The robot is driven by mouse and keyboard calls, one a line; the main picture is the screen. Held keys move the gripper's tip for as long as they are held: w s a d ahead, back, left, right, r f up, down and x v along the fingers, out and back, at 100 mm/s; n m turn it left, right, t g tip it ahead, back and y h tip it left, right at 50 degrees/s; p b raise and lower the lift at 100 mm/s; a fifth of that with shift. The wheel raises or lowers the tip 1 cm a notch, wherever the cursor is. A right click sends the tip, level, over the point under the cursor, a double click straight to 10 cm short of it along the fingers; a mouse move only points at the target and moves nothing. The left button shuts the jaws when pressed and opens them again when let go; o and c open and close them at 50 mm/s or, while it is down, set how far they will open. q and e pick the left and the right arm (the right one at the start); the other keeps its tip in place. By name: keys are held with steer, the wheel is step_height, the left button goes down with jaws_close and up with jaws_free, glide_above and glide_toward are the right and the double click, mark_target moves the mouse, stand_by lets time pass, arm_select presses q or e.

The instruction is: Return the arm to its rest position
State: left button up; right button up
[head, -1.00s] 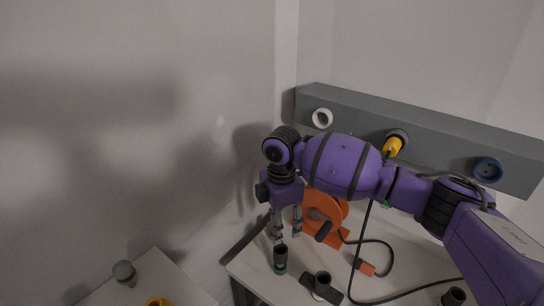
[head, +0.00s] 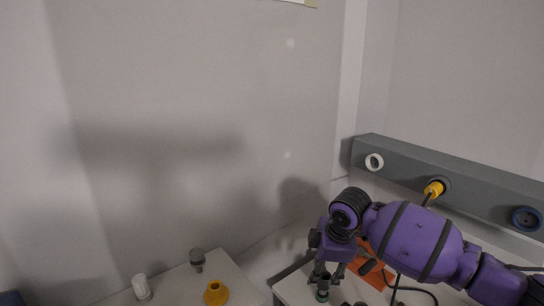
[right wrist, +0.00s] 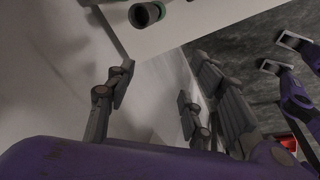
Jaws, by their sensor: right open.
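My right arm, purple with black bands, comes in from the lower right of the head view. Its gripper (head: 328,281) points down over the bench (head: 286,289), fingers apart. In the right wrist view, the open fingers of the right gripper (right wrist: 160,95) have nothing between them. A dark cylinder with a green ring (head: 322,295) stands on the bench, just below the gripper in the head view; it also shows at the top of the right wrist view (right wrist: 146,14). My left gripper cannot be made out in these views.
A grey wall rail (head: 402,178) carries a white ring socket (head: 374,162), a yellow plug (head: 433,189) and a blue socket (head: 526,218). An orange object (head: 374,270) and a black cable lie behind the arm. A side table holds a yellow piece (head: 215,293) and small fittings.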

steer(key=w+a+f+m+t+y, duration=0.2)
steer(key=w+a+t+y, duration=0.1)
steer(key=a, duration=0.4)
steer(key=s+a+f+m+t+y+p, duration=0.1)
steer(key=s+a+f+m+t+y, duration=0.15)
steer(key=s+f+m, duration=0.35)
arm_select(q)
steer(key=shift+w+d+r+p, duration=0.25)
steer(key=shift+w+r+p, duration=0.15)
steer(key=shift+r, duration=0.25)
steer(key=shift+w+d+r+p, duration=0.2)
steer(key=shift+w+r+p, duration=0.1)
steer(key=shift+r+p, duration=0.25)
arm_select(e)
steer(key=s+d+f+m+h, duration=0.2)
steer(key=s+d+f, duration=0.3)
steer(key=s, duration=0.8)
steer(key=s+d+f+m+h, duration=0.2)
steer(key=s+d+f+m, duration=0.2)
steer(key=s, duration=0.9)
steer(key=s+d+f+m+h, duration=0.2)
steer(key=s+d+f, duration=0.4)
steer(key=s, duration=0.6)
step_height(320, 180, down, 2)
steer(key=shift+s+d+f+m, duration=0.1)
steer(key=shift+s+d+m, duration=0.3)
steer(key=shift+m, duration=0.1)
arm_select(q)
steer(key=shift+w+d+r, duration=0.1)
steer(key=shift+w, duration=0.1)
